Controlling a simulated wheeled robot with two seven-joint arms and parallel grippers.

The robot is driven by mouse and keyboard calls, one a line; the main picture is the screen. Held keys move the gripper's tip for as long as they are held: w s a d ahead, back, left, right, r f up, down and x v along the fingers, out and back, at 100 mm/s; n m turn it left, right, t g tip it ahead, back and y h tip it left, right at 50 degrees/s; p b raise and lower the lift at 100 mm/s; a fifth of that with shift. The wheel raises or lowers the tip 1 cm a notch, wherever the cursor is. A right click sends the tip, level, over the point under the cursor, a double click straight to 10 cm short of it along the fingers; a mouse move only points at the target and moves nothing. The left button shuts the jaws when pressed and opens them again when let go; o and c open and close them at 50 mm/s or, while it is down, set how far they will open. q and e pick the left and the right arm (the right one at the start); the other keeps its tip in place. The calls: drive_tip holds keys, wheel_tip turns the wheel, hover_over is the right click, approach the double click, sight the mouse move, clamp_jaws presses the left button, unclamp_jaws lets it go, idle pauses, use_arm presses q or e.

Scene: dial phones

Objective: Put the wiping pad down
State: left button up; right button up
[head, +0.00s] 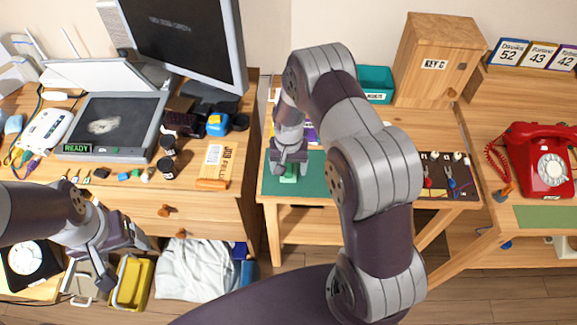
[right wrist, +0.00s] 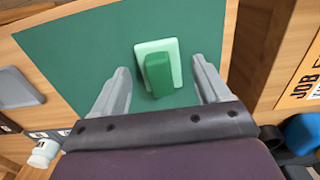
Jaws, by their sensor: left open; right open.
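The wiping pad (right wrist: 158,68) has a dark green grip block on a pale green base. It lies flat on the green mat (right wrist: 85,45) in the right wrist view, between the two spread fingers of my right gripper, with a gap on each side. In the head view the pad (head: 288,178) shows only partly under my right gripper (head: 289,167), which is open over the mat. My left gripper (head: 124,260) is open and empty, low in front of the left desk.
The left desk holds a flatbed scanner (head: 110,125), a monitor (head: 185,40) and small loose parts. A teal bin (head: 376,84), a wooden key box (head: 437,60) and a tool mat (head: 443,178) share the middle table. A red dial phone (head: 545,165) stands right.

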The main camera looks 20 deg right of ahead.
sight(288, 170)
wheel_tip(288, 170, up, 12)
drive_tip(key=r, duration=0.1)
drive_tip(key=s+a+r+n, duration=0.2)
drive_tip(key=s+r, duration=0.1)
drive_tip(key=s, duration=0.5)
drive_tip(key=s+a+r+n+t, duration=0.1)
drive_tip(key=s+r+n, duration=0.2)
drive_tip(key=s, duration=0.5)
drive_tip(key=shift+a+b, duration=0.35)
drive_tip(key=shift+a, duration=0.05)
